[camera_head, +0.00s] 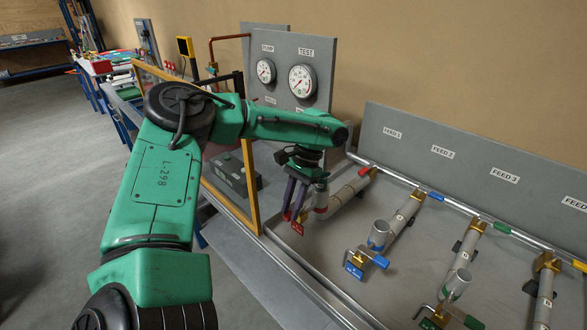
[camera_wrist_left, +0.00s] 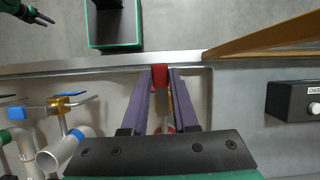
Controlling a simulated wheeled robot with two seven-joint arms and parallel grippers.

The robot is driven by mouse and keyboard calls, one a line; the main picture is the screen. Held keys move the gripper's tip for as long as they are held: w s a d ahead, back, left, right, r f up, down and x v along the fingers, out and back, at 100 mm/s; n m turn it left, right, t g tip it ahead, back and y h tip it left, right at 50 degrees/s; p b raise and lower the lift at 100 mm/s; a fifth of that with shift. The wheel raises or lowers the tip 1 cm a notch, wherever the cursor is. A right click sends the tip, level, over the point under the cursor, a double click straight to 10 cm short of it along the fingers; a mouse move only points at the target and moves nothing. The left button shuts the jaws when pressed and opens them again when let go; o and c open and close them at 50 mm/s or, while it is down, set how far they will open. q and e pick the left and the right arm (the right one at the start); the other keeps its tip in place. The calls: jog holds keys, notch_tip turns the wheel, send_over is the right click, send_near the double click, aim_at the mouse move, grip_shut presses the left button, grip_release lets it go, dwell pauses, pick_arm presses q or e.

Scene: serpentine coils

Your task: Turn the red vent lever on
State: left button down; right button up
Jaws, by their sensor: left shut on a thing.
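My left gripper (camera_head: 293,217) reaches down at the near end of the FEED 1 pipe (camera_head: 348,192). Its fingers are shut on a red lever (camera_head: 298,228), whose red end shows just past the fingertips. In the left wrist view the red lever end (camera_wrist_left: 159,74) sits between the two purple fingers of the gripper (camera_wrist_left: 160,82). The valve body under the lever is mostly hidden by the gripper. Another red handle (camera_head: 364,171) is at the far end of the same pipe. My right gripper (camera_wrist_left: 40,18) shows small at the upper left of the wrist view; its jaw state is unclear.
Blue (camera_head: 354,271) and green (camera_head: 473,322) levers on neighbouring pipes stand to the right. A yellow frame (camera_head: 250,190) and a grey control box (camera_head: 238,178) are close on the left. Gauges (camera_head: 302,81) stand behind. The tray floor between pipes is clear.

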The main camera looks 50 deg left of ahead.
pick_arm(q)
jog(key=shift+m, duration=0.3)
jog(key=c, duration=0.7)
grip_release()
jog(key=shift+w+a, duration=0.1)
jog(key=b+v, duration=0.2)
jog(key=v, duration=0.5)
jog(key=shift+w+r, duration=0.2)
jog(key=shift+r, duration=0.1)
jog(key=v, duration=0.7)
jog(key=shift+s, duration=0.15)
jog(key=shift+f, duration=0.15)
